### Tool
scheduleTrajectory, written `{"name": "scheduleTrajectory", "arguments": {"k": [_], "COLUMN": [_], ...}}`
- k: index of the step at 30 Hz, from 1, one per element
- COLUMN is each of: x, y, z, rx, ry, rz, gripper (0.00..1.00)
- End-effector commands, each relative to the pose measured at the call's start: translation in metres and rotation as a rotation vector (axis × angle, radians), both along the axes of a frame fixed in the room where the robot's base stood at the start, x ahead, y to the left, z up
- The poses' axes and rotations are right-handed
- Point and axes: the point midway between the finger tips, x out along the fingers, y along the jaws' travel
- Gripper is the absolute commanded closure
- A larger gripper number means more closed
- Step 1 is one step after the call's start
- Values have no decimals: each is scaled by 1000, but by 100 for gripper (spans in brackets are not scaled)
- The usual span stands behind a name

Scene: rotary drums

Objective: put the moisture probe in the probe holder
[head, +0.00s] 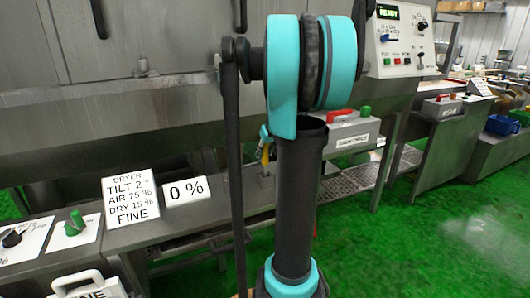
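My arm, turquoise and black, fills the middle of the head view, and my gripper is not visible in it. I cannot make out the moisture probe or the probe holder for certain. A small yellow item (265,155) stands at the machine's front, just left of my arm and partly hidden by it. I cannot tell whether it is the probe, its holder or something else.
A grey metal machine with a ledge (225,215) runs across the view. A dryer settings card (130,197) and a "0 %" card (185,191) stand on it. A control panel (402,40) is at upper right. Green floor (410,245) is open at right.

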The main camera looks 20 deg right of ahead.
Motion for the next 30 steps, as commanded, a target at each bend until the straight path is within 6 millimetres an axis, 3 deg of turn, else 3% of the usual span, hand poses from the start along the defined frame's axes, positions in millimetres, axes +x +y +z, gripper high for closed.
{"name": "scheduleTrajectory", "arguments": {"k": [14,30], "x": [-5,-57], "y": [0,-2], "z": [10,91], "rx": [1,1], "ry": [0,0], "rz": [-1,-1], "gripper": [58,58]}}
